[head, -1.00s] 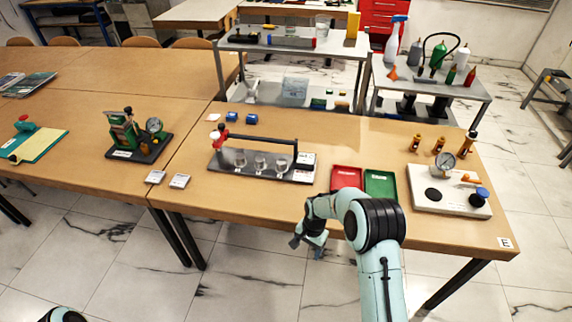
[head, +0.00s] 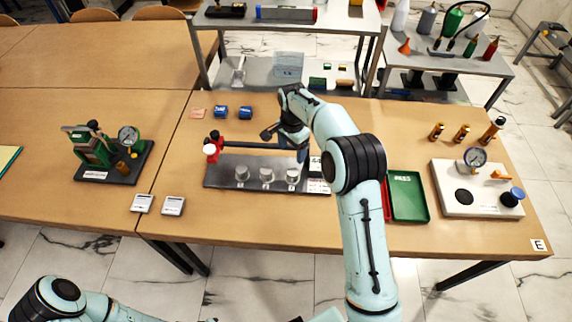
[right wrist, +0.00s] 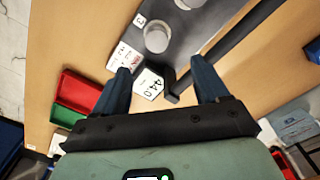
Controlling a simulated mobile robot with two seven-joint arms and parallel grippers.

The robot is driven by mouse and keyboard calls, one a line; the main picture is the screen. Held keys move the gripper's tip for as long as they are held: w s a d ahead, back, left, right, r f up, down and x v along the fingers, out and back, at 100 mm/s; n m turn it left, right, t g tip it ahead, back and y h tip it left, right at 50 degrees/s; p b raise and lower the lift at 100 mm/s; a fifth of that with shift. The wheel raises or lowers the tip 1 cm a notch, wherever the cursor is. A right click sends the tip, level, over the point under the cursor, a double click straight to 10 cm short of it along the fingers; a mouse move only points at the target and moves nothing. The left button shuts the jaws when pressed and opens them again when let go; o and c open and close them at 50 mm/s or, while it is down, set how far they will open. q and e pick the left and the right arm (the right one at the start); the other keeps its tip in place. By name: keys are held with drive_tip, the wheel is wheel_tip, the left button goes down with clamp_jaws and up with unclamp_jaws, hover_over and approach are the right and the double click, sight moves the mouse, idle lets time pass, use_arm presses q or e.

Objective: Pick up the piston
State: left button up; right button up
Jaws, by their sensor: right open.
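Which thing is the piston I cannot tell for sure. My right gripper (head: 286,144) is open above the right end of a dark rack plate (head: 222,178). The plate bears three short metal cylinders (head: 266,175) and a raised black bar (head: 258,146) with a red fitting (head: 212,146) at its left end. In the right wrist view, the open fingers (right wrist: 163,76) straddle the view of a white card marked 440 (right wrist: 148,84) and the bar's end (right wrist: 173,97); nothing is held. One cylinder (right wrist: 157,37) lies beyond them. My left gripper is out of view.
Right of the rack are a green PASS tray (head: 408,196), a mostly hidden red tray (right wrist: 78,90) and a white gauge base (head: 450,202). Several brass pieces (head: 461,134) stand behind the base. A green gauge rig (head: 95,147) stands left. Bare table lies before the rack.

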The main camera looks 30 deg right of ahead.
sight(293, 171)
drive_tip(key=f, duration=0.7)
drive_tip(key=shift+s+f, duration=0.1)
drive_tip(key=shift+s, duration=0.3)
drive_tip(key=f, duration=0.5)
drive_tip(key=shift+w+d+f, duration=0.15)
drive_tip(key=shift+d+f, duration=0.05)
drive_tip(key=shift+f, duration=0.15)
drive_tip(key=c, duration=1.2)
